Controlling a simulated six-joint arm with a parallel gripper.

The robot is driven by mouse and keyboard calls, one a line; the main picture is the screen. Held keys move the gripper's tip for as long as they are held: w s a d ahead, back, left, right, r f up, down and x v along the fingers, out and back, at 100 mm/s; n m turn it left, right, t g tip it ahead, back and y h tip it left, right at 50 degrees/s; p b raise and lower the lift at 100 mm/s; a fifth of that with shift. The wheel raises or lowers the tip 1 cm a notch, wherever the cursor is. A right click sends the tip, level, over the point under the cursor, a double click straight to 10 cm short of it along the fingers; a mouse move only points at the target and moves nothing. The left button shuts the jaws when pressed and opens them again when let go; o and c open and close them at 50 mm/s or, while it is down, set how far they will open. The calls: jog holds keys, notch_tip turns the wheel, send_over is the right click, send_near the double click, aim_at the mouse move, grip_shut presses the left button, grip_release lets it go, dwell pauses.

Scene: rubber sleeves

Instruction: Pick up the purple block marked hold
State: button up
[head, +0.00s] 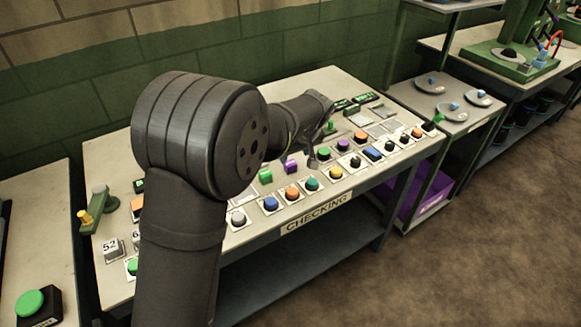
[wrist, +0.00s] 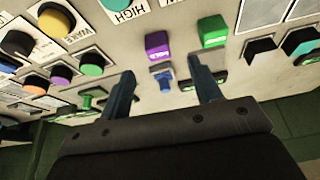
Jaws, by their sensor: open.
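The purple block (head: 291,167) sits on the checking table among the buttons, just left of my gripper in the head view. In the wrist view the purple block (wrist: 157,44) lies beyond my fingertips, roughly in line with the gap between them. It carries pale marking too small to read. My gripper (wrist: 162,68) is open and empty, with its two dark fingers apart. In the head view my gripper (head: 319,146) is over the table, partly hidden by its own wrist.
A green block (head: 265,176) sits left of the purple one; it also shows in the wrist view (wrist: 215,30). A small blue piece (wrist: 164,78) shows between my fingers. Rows of coloured buttons line the table front (head: 318,215). A side table (head: 440,98) with round dishes stands right.

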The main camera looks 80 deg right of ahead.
aim_at(290, 163)
jog(key=x, duration=0.3)
jog(key=shift+f, duration=0.1)
jog(key=shift+d+x, duration=0.25)
jog(key=shift+x, duration=1.15)
jog(key=shift+d+x, duration=0.2)
jog(key=shift+x, duration=1.15)
jog(key=shift+w+r, duration=0.1)
jog(key=shift+r, duration=0.1)
jog(key=c, duration=1.1)
